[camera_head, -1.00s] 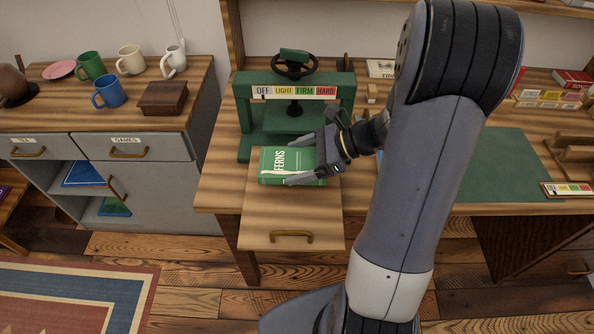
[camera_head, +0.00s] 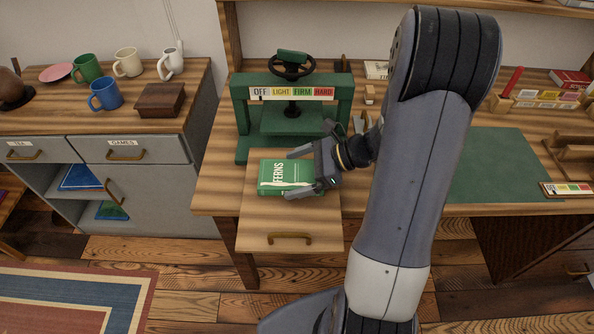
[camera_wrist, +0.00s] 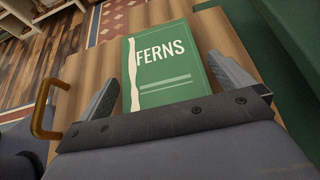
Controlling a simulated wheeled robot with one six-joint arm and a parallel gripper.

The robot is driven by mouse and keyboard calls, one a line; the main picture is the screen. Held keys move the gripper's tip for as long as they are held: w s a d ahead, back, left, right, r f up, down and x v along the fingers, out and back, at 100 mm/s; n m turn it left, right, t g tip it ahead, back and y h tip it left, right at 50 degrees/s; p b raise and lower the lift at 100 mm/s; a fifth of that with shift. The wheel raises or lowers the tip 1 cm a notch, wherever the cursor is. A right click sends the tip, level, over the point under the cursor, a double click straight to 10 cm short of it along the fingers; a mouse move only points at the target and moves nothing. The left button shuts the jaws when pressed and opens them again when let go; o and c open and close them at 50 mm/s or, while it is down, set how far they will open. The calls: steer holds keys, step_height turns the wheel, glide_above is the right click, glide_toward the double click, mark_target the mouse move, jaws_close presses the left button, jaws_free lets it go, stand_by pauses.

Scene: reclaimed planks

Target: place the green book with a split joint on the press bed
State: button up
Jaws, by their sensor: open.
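The green book (camera_head: 289,176), titled FERNS, lies flat on a pulled-out wooden board (camera_head: 290,222) with a brass handle, in front of the green press (camera_head: 293,105). A pale torn strip runs down its spine side, and it also shows in the wrist view (camera_wrist: 165,65). My gripper (camera_head: 296,173) is open at the book's right end, its fingers along the book's far and near edges. In the wrist view the two fingers (camera_wrist: 163,88) stand on either side of the book. The press bed is partly visible under the raised green plate.
A strip labelled OFF, LIGHT, FIRM, HARD (camera_head: 292,93) is on the press. A grey cabinet (camera_head: 147,181) with mugs and a brown box (camera_head: 160,99) stands left. A green mat (camera_head: 497,166) lies right, behind my arm.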

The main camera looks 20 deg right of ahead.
steer(key=shift+r, duration=0.1)
steer(key=shift+d+r, duration=0.1)
steer(key=shift+r, duration=0.05)
steer(key=p+v, duration=0.1)
steer(key=v, duration=1)
steer(key=shift+s+d, duration=0.15)
steer(key=shift+d, duration=0.2)
steer(key=shift+r, duration=0.15)
steer(key=shift+c, duration=0.2)
